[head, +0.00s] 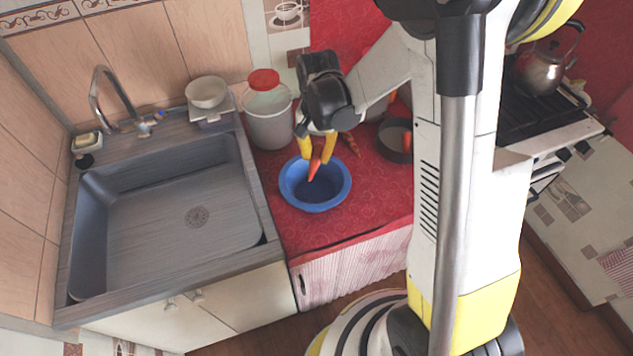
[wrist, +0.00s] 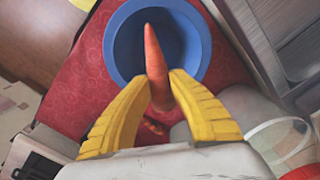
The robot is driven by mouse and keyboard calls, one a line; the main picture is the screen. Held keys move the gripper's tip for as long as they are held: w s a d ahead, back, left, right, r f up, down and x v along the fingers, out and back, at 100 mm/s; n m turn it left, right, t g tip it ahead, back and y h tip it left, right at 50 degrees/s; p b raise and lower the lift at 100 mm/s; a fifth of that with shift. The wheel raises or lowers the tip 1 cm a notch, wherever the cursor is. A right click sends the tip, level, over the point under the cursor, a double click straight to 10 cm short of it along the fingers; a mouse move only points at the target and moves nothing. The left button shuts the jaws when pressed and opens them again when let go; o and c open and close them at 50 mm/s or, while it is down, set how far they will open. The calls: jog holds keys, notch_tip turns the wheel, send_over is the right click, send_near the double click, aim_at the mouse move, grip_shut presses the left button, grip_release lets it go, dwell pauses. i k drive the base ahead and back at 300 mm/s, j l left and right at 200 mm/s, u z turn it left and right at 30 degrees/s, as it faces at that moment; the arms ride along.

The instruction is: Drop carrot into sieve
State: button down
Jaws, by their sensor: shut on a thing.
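An orange carrot (head: 314,166) is held between the yellow fingers of my gripper (head: 317,150), its narrow end pointing down. The carrot (wrist: 157,62) also shows in the wrist view, pinched by my gripper (wrist: 163,84). A blue round bowl-like vessel (head: 337,200), likely the sieve, stands on the red counter just below the carrot. It looks empty; I cannot make out holes in it. In the wrist view the carrot overlaps the blue vessel's inside (wrist: 198,45). My gripper is above the vessel's back part in the head view.
A white bucket with a red lid (head: 268,115) stands behind the vessel. More orange pieces (head: 350,143) lie on the red counter (head: 375,205) behind my gripper. A dark pan (head: 394,151) stands to the right. The grey sink (head: 180,235) is to the left.

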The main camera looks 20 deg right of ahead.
aim_at(401, 154)
jog(key=l+u, duration=0.4)
jog(key=l, duration=0.75)
jog(key=l+u, duration=0.35)
jog(key=l, duration=0.85)
jog(key=k, duration=0.05)
